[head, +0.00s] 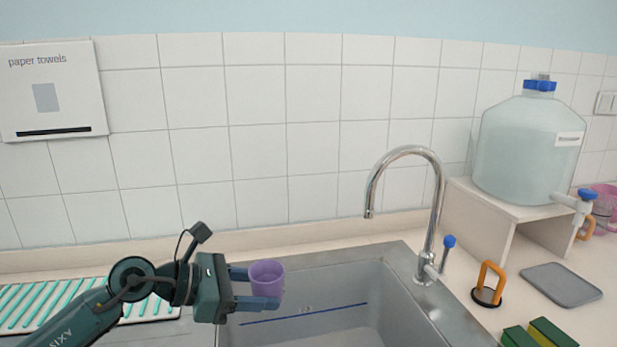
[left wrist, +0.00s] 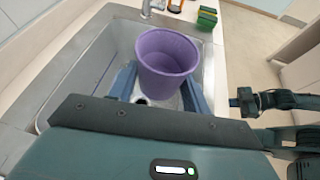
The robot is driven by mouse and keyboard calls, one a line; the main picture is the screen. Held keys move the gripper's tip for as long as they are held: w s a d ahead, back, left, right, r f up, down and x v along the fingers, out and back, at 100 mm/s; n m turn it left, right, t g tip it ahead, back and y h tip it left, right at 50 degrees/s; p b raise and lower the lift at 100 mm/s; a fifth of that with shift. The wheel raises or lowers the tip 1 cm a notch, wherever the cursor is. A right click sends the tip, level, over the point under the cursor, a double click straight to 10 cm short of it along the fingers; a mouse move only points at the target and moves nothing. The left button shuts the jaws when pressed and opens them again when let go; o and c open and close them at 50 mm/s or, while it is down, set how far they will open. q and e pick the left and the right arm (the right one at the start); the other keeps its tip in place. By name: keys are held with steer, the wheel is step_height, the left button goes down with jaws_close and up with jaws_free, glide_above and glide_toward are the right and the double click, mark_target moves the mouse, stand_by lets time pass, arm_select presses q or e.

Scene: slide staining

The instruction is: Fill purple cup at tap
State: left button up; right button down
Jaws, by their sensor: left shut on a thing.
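The purple cup (head: 267,280) is upright in my left gripper (head: 255,288), whose two blue fingers are shut on its sides. It is held over the left part of the grey sink (head: 390,305). In the left wrist view the cup (left wrist: 168,62) shows its open top and looks empty. The chrome tap (head: 437,205) stands behind the sink to the right of the cup, its spout end well apart from the cup. A blue-tipped lever (head: 449,242) is on the tap's right side. No water shows from the spout.
A water carboy (head: 525,150) stands on a white stand (head: 485,205) at the right. An orange-handled tool (head: 490,285), a grey mat (head: 560,284) and green-yellow sponges (head: 545,332) lie right of the sink. A striped drainer (head: 50,303) is at the left.

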arm_select(q)
steer(key=s+a+f+n+t+y, duration=0.1)
steer(key=s+a+f, duration=0.4)
steer(key=s+a, duration=0.6)
steer(key=shift+s+n+t+y, duration=0.3)
steer(key=shift+s+n+t, duration=0.15)
steer(key=shift+n+t, duration=0.35)
